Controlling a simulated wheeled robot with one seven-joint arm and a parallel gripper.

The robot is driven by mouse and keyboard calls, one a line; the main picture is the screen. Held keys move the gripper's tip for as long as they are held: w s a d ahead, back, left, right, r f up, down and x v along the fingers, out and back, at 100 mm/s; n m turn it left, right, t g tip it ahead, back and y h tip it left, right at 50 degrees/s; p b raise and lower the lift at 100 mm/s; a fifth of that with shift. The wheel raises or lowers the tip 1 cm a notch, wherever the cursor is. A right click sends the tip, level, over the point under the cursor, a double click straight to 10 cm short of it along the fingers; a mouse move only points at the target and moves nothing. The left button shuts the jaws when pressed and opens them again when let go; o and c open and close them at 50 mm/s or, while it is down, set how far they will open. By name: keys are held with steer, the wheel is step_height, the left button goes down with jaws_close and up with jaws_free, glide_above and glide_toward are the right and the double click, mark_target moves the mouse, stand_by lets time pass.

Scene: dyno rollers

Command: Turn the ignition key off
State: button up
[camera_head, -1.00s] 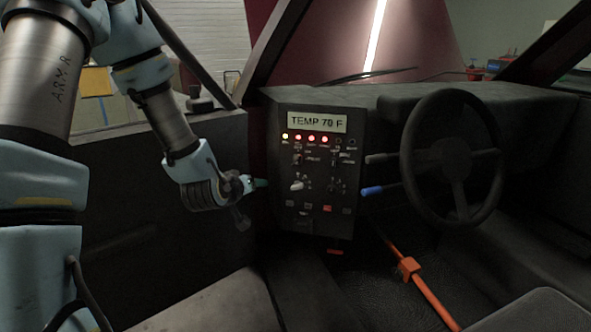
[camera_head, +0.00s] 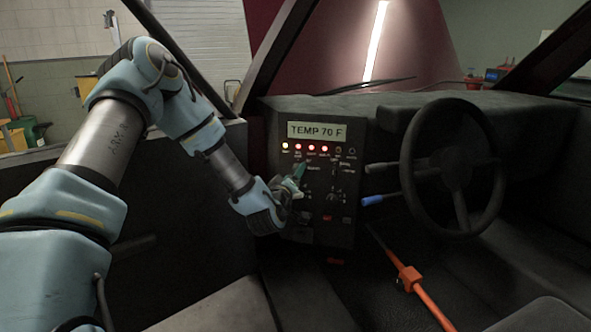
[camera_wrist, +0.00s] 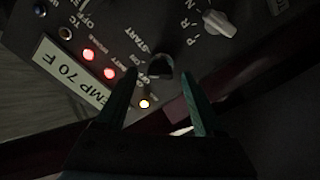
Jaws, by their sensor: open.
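The ignition key (camera_wrist: 160,67) is a small dark knob on the panel beside the word START in the wrist view. My gripper (camera_wrist: 160,76) is open, with one green finger to each side of the key. The fingertips reach about level with it in the picture; I cannot tell whether they touch it. In the head view my gripper (camera_head: 299,171) is at the left part of the dark control panel (camera_head: 350,215) and hides the key.
A white P-R-N selector knob (camera_wrist: 218,23) is close by on the panel. A row of lit lamps is under the TEMP 70 F display (camera_head: 317,131). The steering wheel (camera_head: 455,165) and a blue-tipped lever (camera_head: 372,200) are to the right. An orange bar (camera_head: 420,290) is below.

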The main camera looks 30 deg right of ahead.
steer(key=shift+x, duration=1.4)
steer(key=shift+c, duration=0.2)
jaws_close()
